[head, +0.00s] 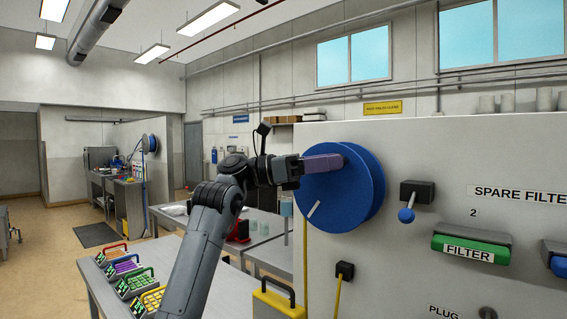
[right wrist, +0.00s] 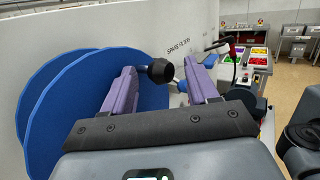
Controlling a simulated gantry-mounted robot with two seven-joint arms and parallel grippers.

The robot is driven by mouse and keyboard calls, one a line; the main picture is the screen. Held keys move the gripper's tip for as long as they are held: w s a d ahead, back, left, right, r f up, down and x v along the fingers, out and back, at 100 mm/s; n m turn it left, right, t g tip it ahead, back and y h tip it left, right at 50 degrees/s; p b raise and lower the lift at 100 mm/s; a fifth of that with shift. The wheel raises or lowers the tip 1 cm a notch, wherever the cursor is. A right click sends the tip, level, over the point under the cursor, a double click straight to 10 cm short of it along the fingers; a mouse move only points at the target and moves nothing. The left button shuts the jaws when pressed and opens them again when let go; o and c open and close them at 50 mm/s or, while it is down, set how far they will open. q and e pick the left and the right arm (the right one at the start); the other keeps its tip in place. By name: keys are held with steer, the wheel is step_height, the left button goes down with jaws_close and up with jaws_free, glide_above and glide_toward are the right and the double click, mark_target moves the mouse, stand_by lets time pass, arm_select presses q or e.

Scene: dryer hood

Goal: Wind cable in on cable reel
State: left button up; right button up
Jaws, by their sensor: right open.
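The blue cable reel (head: 350,203) is mounted on the pale panel, with a white mark on its face. It also fills the left of the right wrist view (right wrist: 60,105). My right gripper (head: 325,163), with purple fingers, is in front of the reel's upper part. In the right wrist view it (right wrist: 162,80) is open, with the reel's black crank knob (right wrist: 160,70) between or just beyond the fingertips; contact cannot be told. A thin yellow cable (head: 305,245) hangs below the reel's left side. My left gripper is not in view.
Right of the reel, a blue-knobbed lever (head: 406,214) and a green filter handle (head: 470,248) stick out from the panel. A table (head: 190,283) with colourful trays stands left.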

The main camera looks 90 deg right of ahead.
steer(key=shift+w, duration=0.15)
steer(key=w+f, duration=0.1)
steer(key=w, duration=0.9)
steer(key=shift+w+d+f+p, duration=0.15)
steer(key=shift+d+f+p, duration=0.15)
steer(key=shift+p, duration=0.1)
